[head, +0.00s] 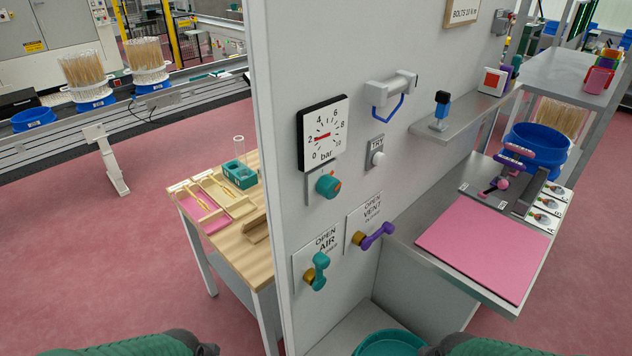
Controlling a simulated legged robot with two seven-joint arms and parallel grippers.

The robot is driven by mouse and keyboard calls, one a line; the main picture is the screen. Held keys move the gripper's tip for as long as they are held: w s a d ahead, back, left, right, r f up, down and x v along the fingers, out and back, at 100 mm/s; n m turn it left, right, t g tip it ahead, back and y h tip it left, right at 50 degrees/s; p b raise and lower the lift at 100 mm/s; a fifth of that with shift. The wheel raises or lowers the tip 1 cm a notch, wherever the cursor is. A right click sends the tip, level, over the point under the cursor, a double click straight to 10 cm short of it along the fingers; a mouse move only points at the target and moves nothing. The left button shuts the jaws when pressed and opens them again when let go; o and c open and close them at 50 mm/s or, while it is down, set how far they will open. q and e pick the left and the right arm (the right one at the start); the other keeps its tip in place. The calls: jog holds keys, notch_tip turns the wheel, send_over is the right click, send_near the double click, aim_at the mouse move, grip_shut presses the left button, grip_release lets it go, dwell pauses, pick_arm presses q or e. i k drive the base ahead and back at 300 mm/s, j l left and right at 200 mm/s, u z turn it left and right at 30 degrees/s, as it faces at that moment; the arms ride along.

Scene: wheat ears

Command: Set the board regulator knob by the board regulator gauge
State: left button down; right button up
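The board regulator gauge (322,134) hangs on the grey upright board, with a black frame and a white face marked in bar. Its red needle points left, close to the 2. The board regulator knob (327,187) is a teal round knob just below the gauge, on a small grey plate. It carries an orange-red mark near its right side. Nothing touches the knob. Green and dark parts of my two arms show at the bottom edge, left and right. Neither gripper's fingertips can be seen.
Below the knob are a teal AIR valve handle (317,272) and a purple VENT handle (377,236). A white TRY button (377,158) sits right of the gauge. A shelf (465,119) and a bench with a pink mat (484,249) jut out at right.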

aim_at(329, 187)
jog(key=l, duration=0.9)
jog(key=k+l, duration=0.1)
jog(key=l, duration=0.8)
